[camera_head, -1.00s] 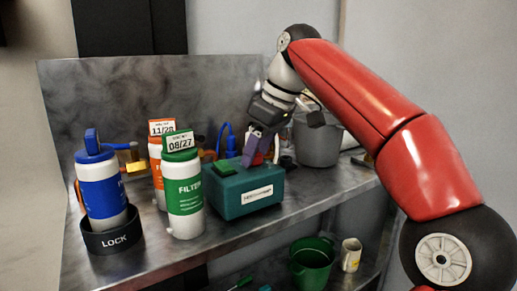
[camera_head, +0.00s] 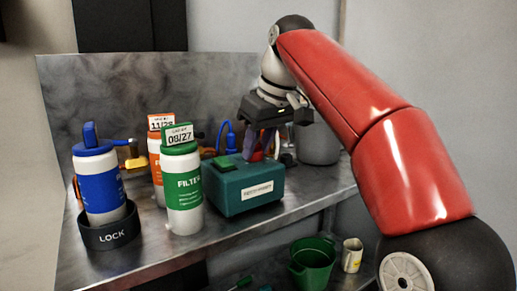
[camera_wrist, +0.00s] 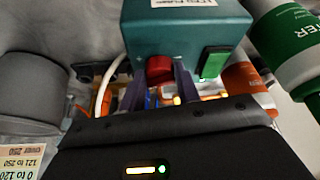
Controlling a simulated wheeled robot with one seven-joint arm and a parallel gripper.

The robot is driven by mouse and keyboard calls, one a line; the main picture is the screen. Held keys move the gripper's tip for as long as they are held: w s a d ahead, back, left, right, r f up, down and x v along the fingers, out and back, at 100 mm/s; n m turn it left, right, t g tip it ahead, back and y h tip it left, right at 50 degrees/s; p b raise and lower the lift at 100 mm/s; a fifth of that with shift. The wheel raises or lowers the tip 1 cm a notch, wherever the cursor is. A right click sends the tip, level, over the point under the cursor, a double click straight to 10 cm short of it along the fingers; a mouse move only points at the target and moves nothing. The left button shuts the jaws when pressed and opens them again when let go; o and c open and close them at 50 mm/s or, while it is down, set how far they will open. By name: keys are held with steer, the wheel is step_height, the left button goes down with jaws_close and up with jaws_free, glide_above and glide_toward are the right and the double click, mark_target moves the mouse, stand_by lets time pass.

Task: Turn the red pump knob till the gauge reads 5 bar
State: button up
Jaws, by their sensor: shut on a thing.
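The teal pump box (camera_head: 245,192) stands on the metal bench, with a green switch (camera_head: 224,162) on top. In the wrist view the box (camera_wrist: 190,30) shows the red knob (camera_wrist: 159,68) on its face, beside the green switch (camera_wrist: 214,62). My gripper (camera_wrist: 160,82) has its two purple fingers on either side of the red knob and is shut on it. In the head view my gripper (camera_head: 264,145) is behind the box, and the knob is mostly hidden by it. I cannot make out a gauge or its reading in either view.
A green filter (camera_head: 184,190) and an orange one (camera_head: 155,150) stand left of the box. A blue filter (camera_head: 100,185) sits in a black LOCK ring (camera_head: 110,236). A grey pot (camera_head: 318,145) is to the right. A green bucket (camera_head: 312,262) and a mug (camera_head: 351,255) are below.

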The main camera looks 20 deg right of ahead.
steer(key=shift+a+m, duration=0.1)
steer(key=shift+m, duration=0.7)
steer(key=o, duration=1)
steer(key=shift+c, duration=0.2)
steer(key=p+v, duration=0.2)
steer(key=v, duration=0.5)
steer(key=shift+s+r, duration=0.2)
steer(key=shift+r, duration=0.15)
